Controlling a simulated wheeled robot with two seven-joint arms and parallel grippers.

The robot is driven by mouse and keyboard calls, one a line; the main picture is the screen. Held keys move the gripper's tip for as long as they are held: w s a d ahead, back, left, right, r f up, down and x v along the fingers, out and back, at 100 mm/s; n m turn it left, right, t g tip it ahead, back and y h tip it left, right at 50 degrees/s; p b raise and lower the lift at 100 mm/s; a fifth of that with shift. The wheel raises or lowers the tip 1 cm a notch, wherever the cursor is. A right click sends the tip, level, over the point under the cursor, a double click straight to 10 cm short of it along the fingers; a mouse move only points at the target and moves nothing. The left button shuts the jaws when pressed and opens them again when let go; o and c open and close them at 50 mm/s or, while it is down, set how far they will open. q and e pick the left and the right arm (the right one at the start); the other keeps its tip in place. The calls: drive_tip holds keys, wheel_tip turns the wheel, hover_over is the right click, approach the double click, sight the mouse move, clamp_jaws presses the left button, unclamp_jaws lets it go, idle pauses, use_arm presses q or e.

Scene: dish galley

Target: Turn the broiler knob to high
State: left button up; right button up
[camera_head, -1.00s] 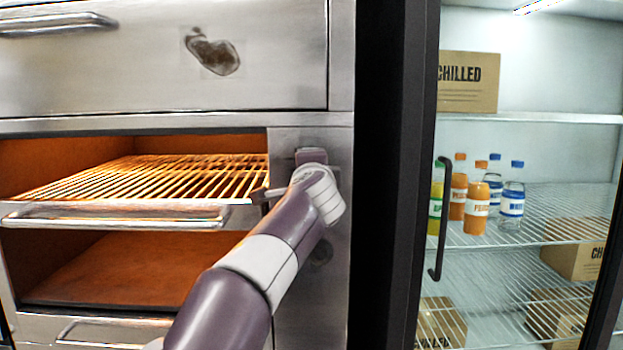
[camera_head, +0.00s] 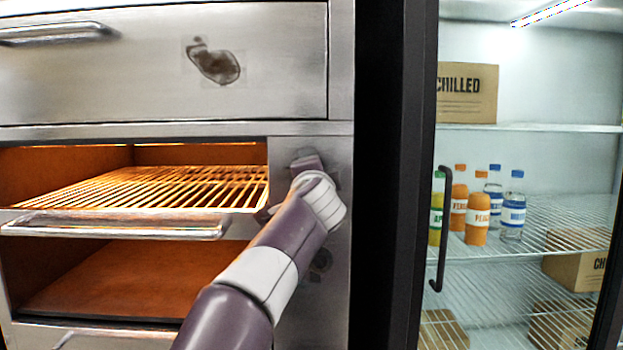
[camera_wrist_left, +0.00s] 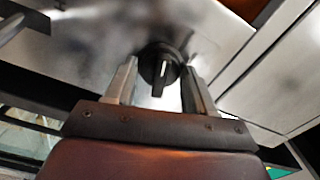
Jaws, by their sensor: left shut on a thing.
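The broiler knob (camera_wrist_left: 158,64) is round and black with a pale pointer line, on a steel panel in the left wrist view. My left gripper (camera_wrist_left: 160,82) has one finger on each side of it and is shut on it. In the head view my left gripper (camera_head: 306,165) is at the steel panel right of the broiler opening, turned at a slant, and it hides the knob there. The broiler (camera_head: 140,188) has a glowing orange inside and a wire rack. My right gripper is not in view.
A second dark knob (camera_head: 321,260) sits lower on the panel, partly behind my arm. A drawer handle (camera_head: 115,226) sticks out below the rack. To the right stands a glass-fronted fridge with a black handle (camera_head: 440,228), bottles and boxes.

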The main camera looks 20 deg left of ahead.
use_arm(q)
drive_tip(key=o, duration=1)
drive_tip(key=shift+o, duration=0.2)
drive_tip(key=b+v, duration=0.3)
drive_tip(key=v, duration=0.9)
drive_tip(key=shift+s+b, duration=0.3)
drive_tip(key=shift+b, duration=0.1)
